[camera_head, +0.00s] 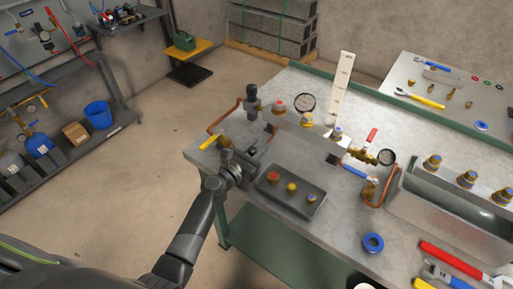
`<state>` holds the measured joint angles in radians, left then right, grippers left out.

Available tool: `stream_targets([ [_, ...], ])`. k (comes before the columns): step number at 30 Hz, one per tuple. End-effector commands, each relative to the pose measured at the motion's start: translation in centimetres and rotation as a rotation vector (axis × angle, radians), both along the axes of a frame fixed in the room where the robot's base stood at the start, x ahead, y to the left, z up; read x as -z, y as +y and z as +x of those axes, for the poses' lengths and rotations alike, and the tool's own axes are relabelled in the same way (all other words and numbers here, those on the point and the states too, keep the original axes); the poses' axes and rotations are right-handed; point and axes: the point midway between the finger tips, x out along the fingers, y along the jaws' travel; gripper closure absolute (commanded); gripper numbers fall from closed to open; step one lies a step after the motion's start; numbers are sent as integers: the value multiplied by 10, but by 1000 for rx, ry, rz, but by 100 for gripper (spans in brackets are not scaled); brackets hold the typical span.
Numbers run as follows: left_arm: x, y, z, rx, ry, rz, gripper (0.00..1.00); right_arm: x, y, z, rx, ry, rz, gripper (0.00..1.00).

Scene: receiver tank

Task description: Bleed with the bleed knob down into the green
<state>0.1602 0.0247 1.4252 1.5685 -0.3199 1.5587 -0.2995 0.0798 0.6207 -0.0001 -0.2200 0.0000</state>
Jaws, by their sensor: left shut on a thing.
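My left gripper (243,158) reaches in from the lower left to the near left end of the bench fittings. It is shut on a small part there, which I take to be the bleed knob; the jaws mostly hide it. A brass valve with a yellow lever (209,142) is just left of the jaws. My right gripper is not in view.
A dark tray (290,208) with red, yellow and blue-topped fittings lies close right of my gripper. A black-topped regulator (252,97), a red lever (371,136) and a blue lever (353,172) stand up from the bench. A metal bin (410,208) is at right.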

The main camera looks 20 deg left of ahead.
Motion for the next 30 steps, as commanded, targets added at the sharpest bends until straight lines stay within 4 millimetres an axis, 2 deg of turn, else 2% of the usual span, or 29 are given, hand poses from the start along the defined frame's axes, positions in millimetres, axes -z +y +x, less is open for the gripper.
stream_targets([
  [18, 3, -6, -4, 461, -2, 5, 96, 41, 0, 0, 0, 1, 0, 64],
  [30, 0, -9, -6, 589, -2, 1, 96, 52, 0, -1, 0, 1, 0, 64],
])
